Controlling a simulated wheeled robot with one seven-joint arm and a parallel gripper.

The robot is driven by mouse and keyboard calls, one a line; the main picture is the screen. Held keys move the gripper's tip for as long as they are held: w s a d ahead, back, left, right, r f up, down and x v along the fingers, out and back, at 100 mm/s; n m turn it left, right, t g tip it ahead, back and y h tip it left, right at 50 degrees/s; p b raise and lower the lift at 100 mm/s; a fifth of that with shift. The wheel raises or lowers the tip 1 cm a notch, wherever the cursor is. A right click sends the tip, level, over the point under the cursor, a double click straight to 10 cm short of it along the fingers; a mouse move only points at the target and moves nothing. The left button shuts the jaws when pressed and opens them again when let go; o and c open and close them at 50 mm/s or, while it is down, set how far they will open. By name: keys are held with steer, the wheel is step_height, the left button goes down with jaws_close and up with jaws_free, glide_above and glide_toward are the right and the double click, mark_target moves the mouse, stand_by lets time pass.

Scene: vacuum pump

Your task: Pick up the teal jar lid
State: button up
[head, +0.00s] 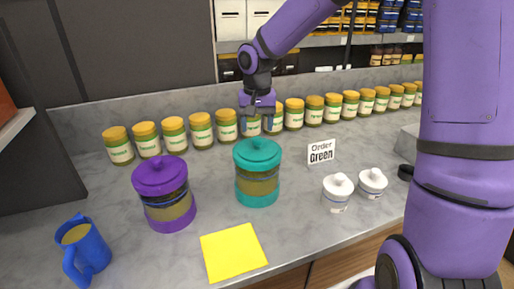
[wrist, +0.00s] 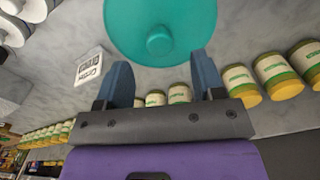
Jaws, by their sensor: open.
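The teal jar lid (head: 257,152) is round with a small knob and sits on the teal jar (head: 257,189), which stands upright on the counter. In the wrist view the lid (wrist: 160,28) fills the top middle, with its knob toward the camera. My gripper (head: 258,126) is behind and above the jar, pointing down. In the wrist view its two blue-grey fingers (wrist: 162,78) are spread apart with nothing between them, and the lid lies beyond the tips. The lid's far edge is cut off in the wrist view.
A purple lidded jar (head: 164,193) stands left of the teal jar. A row of yellow-capped jars (head: 201,131) lines the back. A sign (head: 321,152) and two white pots (head: 337,192) are at right. A yellow sheet (head: 233,252) and blue mug (head: 86,249) are in front.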

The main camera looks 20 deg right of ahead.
mark_target(257, 138)
steer(key=shift+f, duration=2.7)
steer(key=c, duration=1)
